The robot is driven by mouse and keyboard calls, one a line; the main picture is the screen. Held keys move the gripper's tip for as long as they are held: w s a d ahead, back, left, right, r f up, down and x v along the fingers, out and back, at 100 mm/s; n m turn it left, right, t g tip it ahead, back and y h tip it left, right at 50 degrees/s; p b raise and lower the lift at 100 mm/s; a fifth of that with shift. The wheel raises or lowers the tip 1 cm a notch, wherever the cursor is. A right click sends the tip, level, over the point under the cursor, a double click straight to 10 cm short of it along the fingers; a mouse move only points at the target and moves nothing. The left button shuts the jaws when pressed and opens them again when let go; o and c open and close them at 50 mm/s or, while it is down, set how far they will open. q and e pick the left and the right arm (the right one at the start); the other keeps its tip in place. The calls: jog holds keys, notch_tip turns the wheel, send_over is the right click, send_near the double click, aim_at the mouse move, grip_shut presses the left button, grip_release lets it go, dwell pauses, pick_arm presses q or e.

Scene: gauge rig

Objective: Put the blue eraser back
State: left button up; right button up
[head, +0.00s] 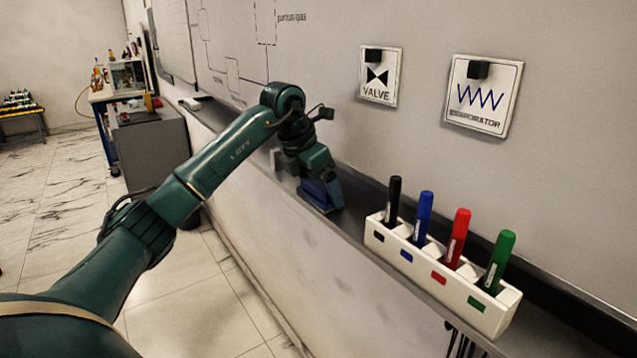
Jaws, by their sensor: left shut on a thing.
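The blue eraser (322,197) is at the whiteboard ledge (356,222), left of the marker holder. My left gripper (315,182) points down and is shut on the eraser, covering its upper part. The eraser's underside is low at the ledge; I cannot tell whether it touches the ledge. My right gripper is not in view.
A white holder (420,279) with black, blue, red and green markers stands on the ledge to the right. Valve (380,77) and evaporator (481,97) cards are on the board above. A small pale object (190,104) lies on the far ledge.

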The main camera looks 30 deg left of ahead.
pick_arm(q)
jog(key=shift+f, duration=0.15)
jog(key=o, duration=0.5)
jog(key=shift+f, duration=0.15)
jog(key=shift+r, duration=0.2)
jog(key=shift+s+r, duration=0.1)
jog(key=shift+r, duration=0.25)
jog(key=v, duration=1.1)
jog(key=shift+s, duration=0.2)
